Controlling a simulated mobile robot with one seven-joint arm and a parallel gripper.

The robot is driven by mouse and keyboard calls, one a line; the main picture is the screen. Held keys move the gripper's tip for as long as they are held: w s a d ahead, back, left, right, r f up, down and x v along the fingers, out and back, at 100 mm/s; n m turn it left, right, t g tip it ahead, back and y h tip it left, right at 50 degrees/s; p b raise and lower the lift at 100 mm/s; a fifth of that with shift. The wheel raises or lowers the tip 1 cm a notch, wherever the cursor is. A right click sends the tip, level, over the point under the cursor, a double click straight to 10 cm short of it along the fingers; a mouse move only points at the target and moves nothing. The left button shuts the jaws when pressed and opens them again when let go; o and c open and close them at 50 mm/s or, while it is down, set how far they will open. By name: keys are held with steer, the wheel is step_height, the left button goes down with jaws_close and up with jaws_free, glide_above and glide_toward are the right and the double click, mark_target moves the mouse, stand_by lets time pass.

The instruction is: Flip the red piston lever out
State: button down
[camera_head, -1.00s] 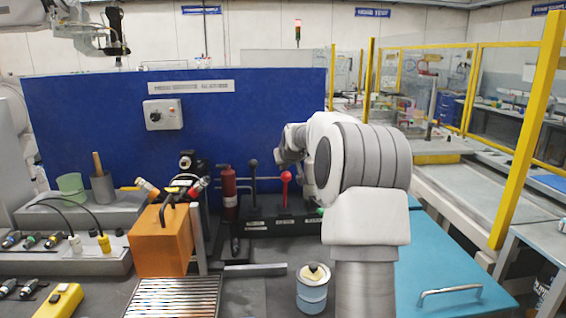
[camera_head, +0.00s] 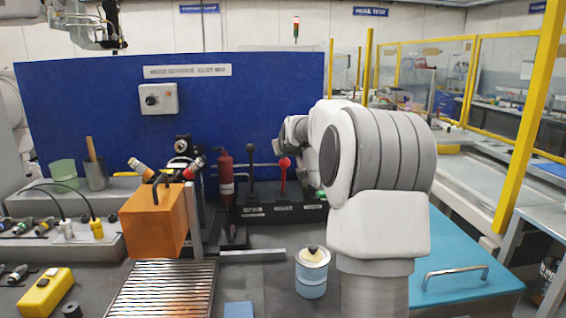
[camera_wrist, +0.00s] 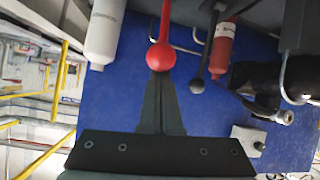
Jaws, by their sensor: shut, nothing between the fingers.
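The red piston lever has a round red knob on a red rod and stands upright on a dark valve block. Its knob (camera_head: 284,163) shows just left of my arm in the head view. In the wrist view the red knob (camera_wrist: 161,55) is at the upper middle, right at the tips of my gripper (camera_wrist: 160,73). The dark fingers are together and empty. The tips overlap the knob's edge; I cannot tell whether they touch it. In the head view the fingers are hidden or too small to make out beside my wrist.
A black-knobbed lever (camera_head: 251,148) stands left of the red one, with a red cylinder (camera_head: 226,172) further left. A blue panel (camera_head: 100,110) rises behind. An orange box (camera_head: 153,222) and a pale blue can (camera_head: 311,272) stand in front.

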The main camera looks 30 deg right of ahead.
mark_target(283, 162)
steer(key=b, duration=0.1)
steer(key=s+f+b, duration=0.1)
steer(key=b, duration=0.1)
steer(key=shift+s+a+f, duration=0.15)
steer(key=shift+a, duration=0.15)
steer(key=shift+s+a+f+t+b, duration=0.1)
steer(key=shift+s+a+t+b, duration=0.25)
steer(key=shift+s, duration=0.2)
